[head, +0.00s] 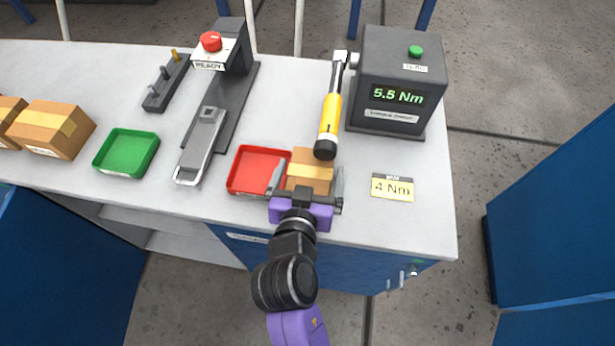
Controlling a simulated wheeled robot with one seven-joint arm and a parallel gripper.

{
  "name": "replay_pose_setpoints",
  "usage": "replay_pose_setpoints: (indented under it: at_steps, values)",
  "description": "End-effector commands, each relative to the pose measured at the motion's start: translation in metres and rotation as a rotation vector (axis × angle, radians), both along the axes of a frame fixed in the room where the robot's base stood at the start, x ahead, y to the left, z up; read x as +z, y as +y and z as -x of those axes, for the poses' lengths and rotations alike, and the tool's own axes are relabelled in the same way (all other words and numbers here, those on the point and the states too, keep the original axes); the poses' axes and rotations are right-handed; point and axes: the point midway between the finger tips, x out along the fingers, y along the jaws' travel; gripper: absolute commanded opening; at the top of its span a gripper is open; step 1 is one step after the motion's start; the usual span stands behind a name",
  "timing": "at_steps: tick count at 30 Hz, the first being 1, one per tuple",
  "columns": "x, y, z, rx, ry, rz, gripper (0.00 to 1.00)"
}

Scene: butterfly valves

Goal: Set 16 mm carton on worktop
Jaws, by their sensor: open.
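A brown carton (310,165) with a tan tape band is near the front edge of the worktop (418,150), just right of the red tray. My gripper (308,179) is open, with one finger on each side of this carton. The carton looks to rest on the worktop, but its lower front is hidden behind my gripper. I cannot read any size marking on it. More brown cartons (52,128) stand at the far left of the worktop.
A red tray (250,168) is close beside my left finger. A yellow torque wrench (331,115) lies behind the carton, by the 5.5 Nm tester (398,80). A 4 Nm card (392,187) lies right. A green tray (127,152) and a clamp fixture (205,140) stand left.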

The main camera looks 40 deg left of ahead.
Motion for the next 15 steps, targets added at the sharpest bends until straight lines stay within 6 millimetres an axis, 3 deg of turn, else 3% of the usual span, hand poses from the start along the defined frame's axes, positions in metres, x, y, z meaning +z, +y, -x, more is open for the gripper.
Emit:
replay_pose_setpoints:
  at_steps: [5,15]
  values:
    - [0.006,-0.009,0.013,0.000,0.000,0.001,1.00]
    - [0.029,-0.043,0.069,0.001,0.001,0.000,1.00]
